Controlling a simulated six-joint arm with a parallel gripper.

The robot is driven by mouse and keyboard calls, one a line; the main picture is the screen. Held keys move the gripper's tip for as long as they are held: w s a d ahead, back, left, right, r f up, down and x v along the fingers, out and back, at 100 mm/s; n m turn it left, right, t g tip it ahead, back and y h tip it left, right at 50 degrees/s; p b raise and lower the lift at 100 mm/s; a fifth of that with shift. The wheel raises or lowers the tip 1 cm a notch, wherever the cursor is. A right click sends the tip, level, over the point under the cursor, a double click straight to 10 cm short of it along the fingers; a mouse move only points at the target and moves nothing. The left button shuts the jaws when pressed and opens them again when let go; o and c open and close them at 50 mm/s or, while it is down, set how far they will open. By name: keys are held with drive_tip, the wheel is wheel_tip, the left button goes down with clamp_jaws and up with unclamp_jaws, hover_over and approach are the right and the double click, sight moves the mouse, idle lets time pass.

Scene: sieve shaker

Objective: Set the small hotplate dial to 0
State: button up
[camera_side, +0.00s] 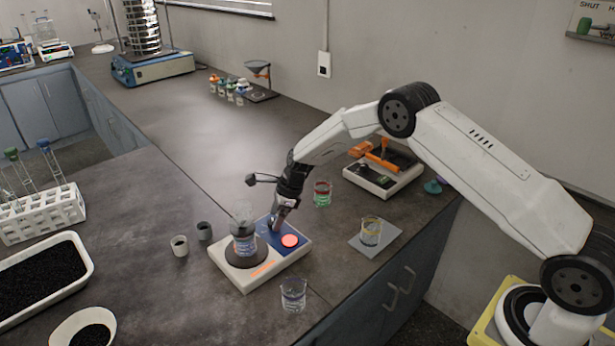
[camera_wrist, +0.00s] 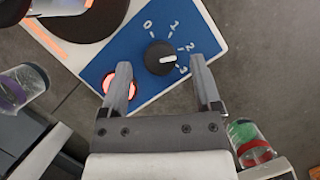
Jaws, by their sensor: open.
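The small hotplate (camera_side: 221,261) is a white unit with a dark round heating plate and a blue control panel (camera_wrist: 110,60). Its dial (camera_wrist: 157,51) is a black knob with a white pointer, marked 0 to 3. The pointer sits between 2 and 3. My gripper (camera_wrist: 161,66) is open, with a finger on each side of the dial and a gap to it on both sides. In the side view my gripper (camera_side: 276,222) is over the blue panel and hides the dial. A red lit disc (camera_side: 290,241) is on the panel; the left finger partly covers it in the wrist view.
A beaker (camera_side: 243,243) stands on the heating plate, close to my gripper. Another beaker (camera_side: 293,294) is in front of the hotplate. A beaker with green and red (camera_side: 322,194) stands behind, and one on a grey pad (camera_side: 371,231) is to the right. Two small cups (camera_side: 180,246) are left.

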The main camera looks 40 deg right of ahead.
drive_tip(key=shift+w+a+f, duration=0.15)
drive_tip(key=shift+a+f, duration=0.05)
drive_tip(key=shift+f, duration=0.4)
clamp_jaws()
drive_tip(key=shift+n, duration=0.3)
drive_tip(key=n+g, duration=0.1)
drive_tip(key=n, duration=0.2)
drive_tip(key=n+g+y, duration=0.1)
drive_tip(key=n, duration=0.2)
drive_tip(key=shift+w, duration=0.2)
drive_tip(key=n+g, duration=0.2)
drive_tip(key=n, duration=0.1)
drive_tip(key=shift+n, duration=0.4)
drive_tip(key=shift+w+r+n, duration=0.1)
drive_tip(key=shift+n, duration=0.4)
drive_tip(key=shift+a+n+g+h, duration=0.1)
drive_tip(key=shift+n+g+h, duration=0.45)
drive_tip(key=shift+n, duration=0.65)
